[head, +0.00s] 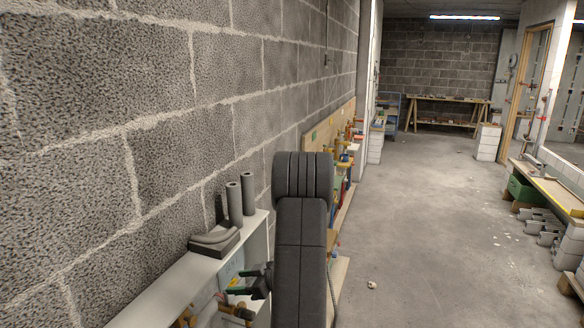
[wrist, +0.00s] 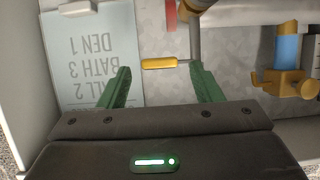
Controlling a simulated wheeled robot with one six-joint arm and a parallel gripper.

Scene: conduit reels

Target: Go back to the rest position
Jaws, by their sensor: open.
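My gripper (wrist: 163,84) is open in the wrist view, its two green fingers spread apart with nothing held. A yellow-handled lever (wrist: 160,63) on a metal pipe lies just beyond and between the fingertips; I cannot tell whether they touch it. In the head view my gripper (head: 234,286) is low left of centre, partly hidden behind my dark arm, in front of an open pale wall cabinet (head: 180,282). The arm is stretched forward, low beside the wall.
Grey tubes (head: 241,196) stand on the cabinet top. A bench (head: 553,190) is at right; the floor (head: 420,220) between is mostly clear.

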